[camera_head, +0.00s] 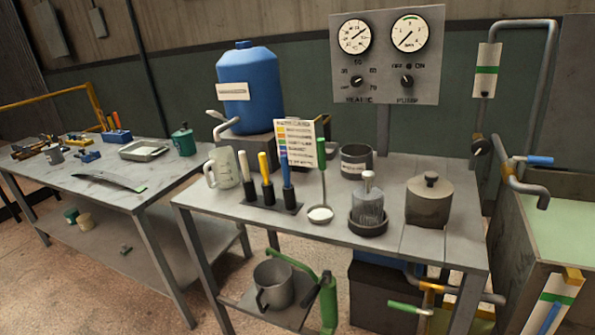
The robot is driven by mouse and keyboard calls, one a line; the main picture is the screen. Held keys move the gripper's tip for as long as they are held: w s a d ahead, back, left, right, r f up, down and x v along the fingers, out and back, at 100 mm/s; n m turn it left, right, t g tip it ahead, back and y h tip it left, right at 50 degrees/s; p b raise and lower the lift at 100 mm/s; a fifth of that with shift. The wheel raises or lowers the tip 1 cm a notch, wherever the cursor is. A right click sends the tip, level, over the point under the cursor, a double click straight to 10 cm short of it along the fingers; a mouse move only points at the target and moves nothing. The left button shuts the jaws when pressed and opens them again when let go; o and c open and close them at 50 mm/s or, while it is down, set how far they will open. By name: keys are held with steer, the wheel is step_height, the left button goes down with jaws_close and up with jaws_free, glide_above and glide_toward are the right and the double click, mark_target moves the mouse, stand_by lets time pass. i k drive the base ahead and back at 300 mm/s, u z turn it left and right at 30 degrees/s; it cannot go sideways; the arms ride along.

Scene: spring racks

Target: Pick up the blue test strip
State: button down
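A blue strip with a dark lower part (287,172) stands upright at the right end of a dark flat holder (262,203) on the middle table. A yellow one (264,167) and a whitish one (244,167) stand to its left in the same holder. A colour chart card (295,132) stands just behind the blue strip. My gripper is not in view, so its distance to the strip cannot be told.
A white jug (223,168) is left of the holder; a ladle (321,212), glass jar (369,202) and lidded pot (430,193) are right. A blue tank (249,85) stands behind. A water trough (567,226) is far right. Floor is open between both tables.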

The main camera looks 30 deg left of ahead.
mark_target(284, 159)
steer(key=i, duration=0.9)
steer(key=u, duration=0.1)
